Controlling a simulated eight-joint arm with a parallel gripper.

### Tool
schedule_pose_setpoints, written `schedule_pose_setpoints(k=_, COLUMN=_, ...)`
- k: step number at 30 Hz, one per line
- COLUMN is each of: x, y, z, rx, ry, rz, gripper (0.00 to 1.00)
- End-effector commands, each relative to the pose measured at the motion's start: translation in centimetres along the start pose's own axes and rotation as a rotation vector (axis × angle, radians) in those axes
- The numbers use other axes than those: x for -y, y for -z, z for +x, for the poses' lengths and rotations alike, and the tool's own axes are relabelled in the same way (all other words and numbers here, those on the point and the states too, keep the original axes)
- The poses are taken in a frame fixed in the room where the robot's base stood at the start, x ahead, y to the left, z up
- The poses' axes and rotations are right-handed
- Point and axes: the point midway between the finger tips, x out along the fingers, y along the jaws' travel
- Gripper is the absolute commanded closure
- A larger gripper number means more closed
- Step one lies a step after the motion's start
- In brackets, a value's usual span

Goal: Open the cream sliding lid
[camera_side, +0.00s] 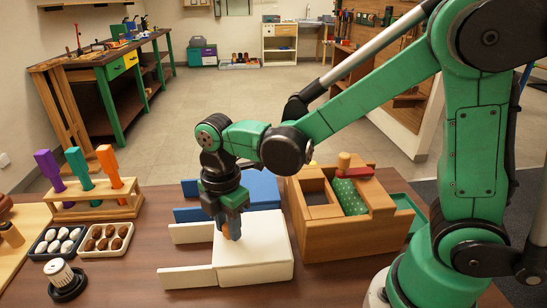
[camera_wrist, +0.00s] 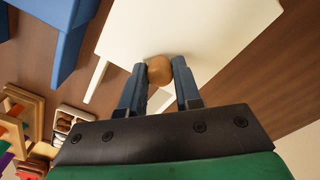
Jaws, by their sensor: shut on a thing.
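The cream sliding lid (camera_side: 258,240) lies flat on top of a cream box (camera_side: 255,273) at the front middle of the table. No gap into the box shows in the side view. Two cream rails (camera_side: 190,233) stick out to the left of the box, with nothing between them. My gripper (camera_side: 232,232) points down over the left part of the lid. In the wrist view, my gripper (camera_wrist: 160,75) is shut on a round wooden knob (camera_wrist: 160,69) on the pale lid (camera_wrist: 190,35). The fingers hide the knob in the side view.
A blue box (camera_side: 258,188) with blue rails stands just behind. A wooden box (camera_side: 345,230) with a green dotted cloth stands close at right. At left are a rack (camera_side: 95,208) of coloured handles, two trays (camera_side: 105,240) and a white-and-black knob-like part (camera_side: 62,280).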

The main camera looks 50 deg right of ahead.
Motion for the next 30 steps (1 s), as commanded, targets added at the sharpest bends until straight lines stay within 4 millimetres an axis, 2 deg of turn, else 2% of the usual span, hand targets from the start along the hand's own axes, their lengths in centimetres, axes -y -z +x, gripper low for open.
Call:
schedule_pose_setpoints(k=9, x=-5.0, y=4.9, z=-0.1, rx=-0.003, ry=-0.003, rz=-0.005, gripper=1.00)
schedule_pose_setpoints(k=12, x=-6.1, y=6.0, z=-0.1, rx=-0.003, ry=-0.004, rz=-0.004, gripper=1.00)
schedule_pose_setpoints(k=17, x=-6.8, y=6.8, z=0.0, rx=-0.002, ry=-0.004, rz=-0.001, gripper=1.00)
schedule_pose_setpoints(k=25, x=-6.8, y=6.8, z=0.0, rx=-0.002, ry=-0.004, rz=-0.001, gripper=1.00)
schedule_pose_setpoints(k=26, x=-6.7, y=6.8, z=0.0, rx=-0.002, ry=-0.004, rz=-0.001, gripper=0.66)
schedule_pose_setpoints(k=28, x=-6.7, y=6.8, z=0.0, rx=-0.002, ry=-0.004, rz=-0.001, gripper=0.46)
schedule_pose_setpoints(k=29, x=-6.7, y=6.8, z=0.0, rx=-0.002, ry=-0.004, rz=-0.001, gripper=0.40)
schedule_pose_setpoints(k=30, x=-6.7, y=6.8, z=0.0, rx=-0.002, ry=-0.004, rz=-0.001, gripper=0.40)
